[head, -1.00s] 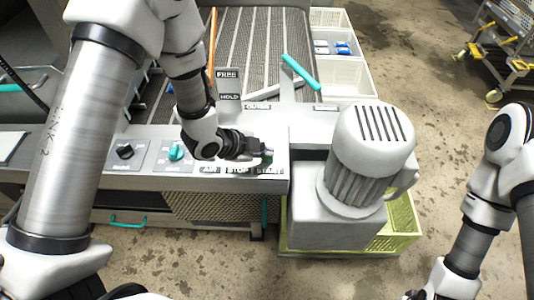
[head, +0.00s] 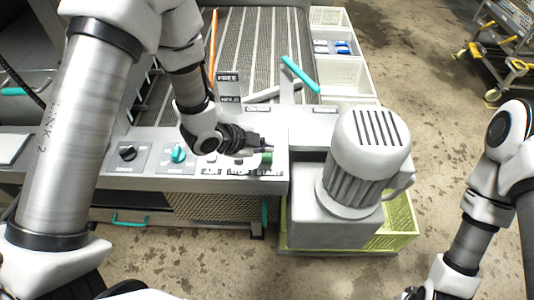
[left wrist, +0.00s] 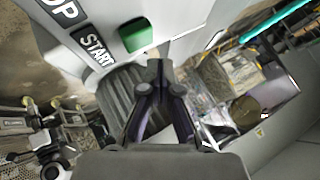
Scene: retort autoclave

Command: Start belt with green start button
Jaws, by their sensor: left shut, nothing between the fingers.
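The green start button (head: 266,159) is on the grey control panel (head: 225,183), above the START label (head: 269,172). It also shows in the left wrist view as a green square (left wrist: 134,34), with the START label (left wrist: 95,44) to its left. My left gripper (head: 268,148) is shut and empty, with its tips just behind the button in the head view. In the left wrist view the shut fingertips (left wrist: 157,62) are to the lower right of the button and look apart from it. My right gripper (head: 412,294) barely shows at the bottom edge. The slatted belt (head: 262,50) lies behind the panel.
A teal selector knob (head: 178,153) and a black knob (head: 127,153) are to the left on the panel. A large grey motor (head: 366,155) stands to the right of it. A FREE/HOLD lever plate (head: 228,86) is behind. White bins (head: 345,74) line the belt's right side.

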